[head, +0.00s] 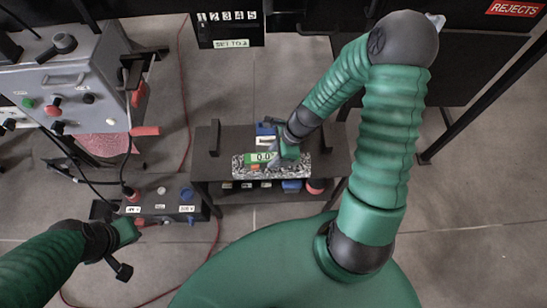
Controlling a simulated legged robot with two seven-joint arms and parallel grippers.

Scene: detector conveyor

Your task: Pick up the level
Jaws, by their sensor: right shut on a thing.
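The level (242,168) is a long silvery, speckled bar with a green and white display that appears to read 0.0. It lies across the small dark table (206,150) in the middle of the head view. My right gripper (283,158) comes down from the upper right and is shut on the level near its middle. The gripper covers part of the bar, and I cannot tell whether the bar is raised off the table. My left gripper (122,250) is at the lower left, away from the level, and its jaws are unclear.
A blue item (265,129) sits behind the level. Several small items are on the table's lower shelf. A grey control box (75,80) stands upper left, with a dark switch box (162,203) below it. A REJECTS sign (515,8) is upper right. Floor at right is clear.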

